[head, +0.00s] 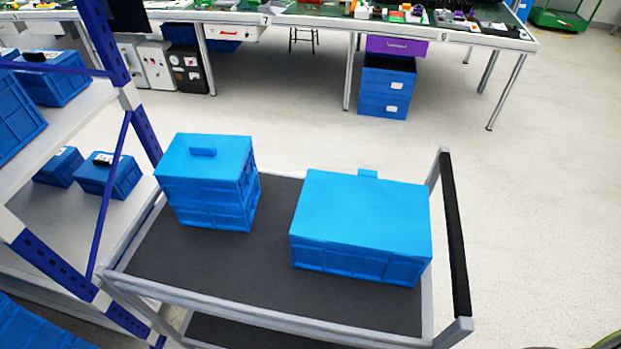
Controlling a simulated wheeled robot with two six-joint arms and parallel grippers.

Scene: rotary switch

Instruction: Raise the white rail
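No separate white rail can be clearly picked out. The nearest matches are the light grey frame bar (270,308) along the near side of a cart and the white front edge (62,145) of a shelf on the left. The cart has a dark grey top (150,255) and an upright frame with a black handle (455,235) at its right end. No rotary switch can be made out. Neither of my grippers is in view.
Two closed blue crates, a smaller one (207,180) and a wider one (362,225), stand apart on the cart. A blue-post rack (143,130) with blue bins is at left. A cluttered workbench (330,22) stands behind. The floor (530,200) at right is clear.

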